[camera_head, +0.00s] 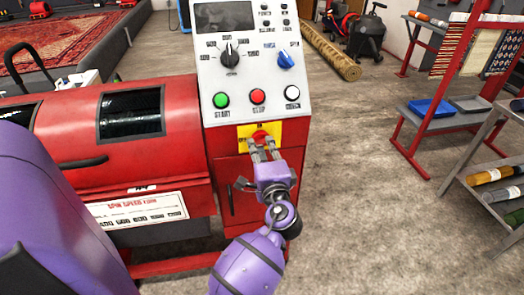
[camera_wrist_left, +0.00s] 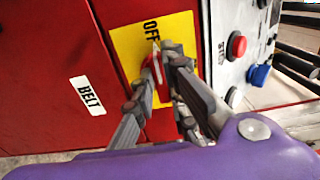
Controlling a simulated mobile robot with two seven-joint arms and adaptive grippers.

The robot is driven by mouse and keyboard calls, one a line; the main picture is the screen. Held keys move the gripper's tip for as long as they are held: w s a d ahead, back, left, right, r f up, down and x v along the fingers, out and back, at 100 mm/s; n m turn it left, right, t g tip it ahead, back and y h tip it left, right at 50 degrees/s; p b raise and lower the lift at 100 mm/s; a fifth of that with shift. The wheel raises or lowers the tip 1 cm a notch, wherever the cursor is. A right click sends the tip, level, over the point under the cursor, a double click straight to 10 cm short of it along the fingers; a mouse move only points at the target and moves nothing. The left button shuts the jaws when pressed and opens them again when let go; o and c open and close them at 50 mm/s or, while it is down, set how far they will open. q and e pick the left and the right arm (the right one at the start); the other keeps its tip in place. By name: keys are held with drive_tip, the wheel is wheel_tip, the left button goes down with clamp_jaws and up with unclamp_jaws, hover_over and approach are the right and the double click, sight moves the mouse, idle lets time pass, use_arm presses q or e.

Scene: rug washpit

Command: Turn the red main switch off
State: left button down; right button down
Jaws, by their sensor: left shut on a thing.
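The red main switch (camera_head: 261,134) sits on a yellow plate (camera_head: 275,128) on the front of the red and grey machine, below the push buttons. In the left wrist view the red switch (camera_wrist_left: 153,76) shows between my fingers, and its pale tip appears to point toward the OFF label (camera_wrist_left: 151,31) on the yellow plate (camera_wrist_left: 176,29). My left gripper (camera_head: 262,148) is shut on the switch; its fingers (camera_wrist_left: 158,88) hide part of the switch and the plate. My right gripper is not in view.
Above the switch are the green START button (camera_head: 221,100), red STOP button (camera_head: 258,96), a white button (camera_head: 292,93), a black knob (camera_head: 229,54) and a blue knob (camera_head: 286,60). A red rack (camera_head: 447,75) stands right. Floor between is clear.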

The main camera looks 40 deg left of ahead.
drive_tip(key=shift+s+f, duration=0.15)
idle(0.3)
use_arm(q)
drive_tip(key=c, duration=1.8)
unclamp_jaws()
drive_tip(key=shift+o, duration=0.2)
drive_tip(key=shift+s, duration=0.1)
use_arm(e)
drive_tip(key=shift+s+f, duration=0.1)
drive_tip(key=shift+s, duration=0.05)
use_arm(q)
drive_tip(key=v, duration=1.2)
